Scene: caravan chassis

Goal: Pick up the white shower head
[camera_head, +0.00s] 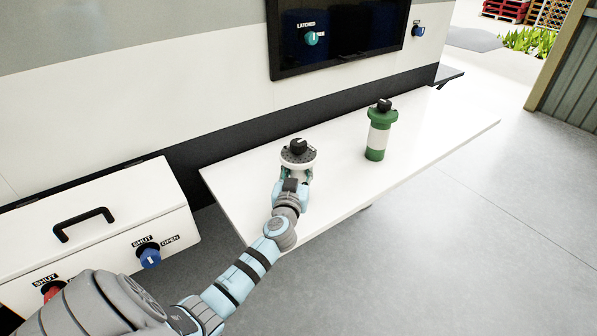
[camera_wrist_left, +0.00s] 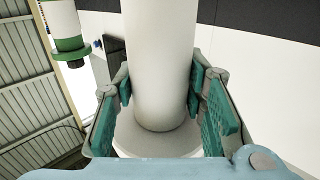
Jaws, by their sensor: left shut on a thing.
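The white shower head (camera_head: 312,163) stands at the near part of the white shelf, with a grey and black top. In the left wrist view its white cylindrical body (camera_wrist_left: 160,50) is between the finger pads, with a wider white round part below. My left gripper (camera_head: 296,178) is shut on that body, one teal-padded finger on each side, also seen in the left wrist view (camera_wrist_left: 161,88). The head view does not clearly show whether its underside touches the shelf. My right gripper is in neither view.
A green and white canister (camera_head: 378,137) with a black top stands on the white shelf (camera_head: 440,130) to the right. A white box (camera_head: 120,205) with a black handle and blue and red knobs is at left. The caravan wall with a dark window (camera_head: 345,40) rises behind.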

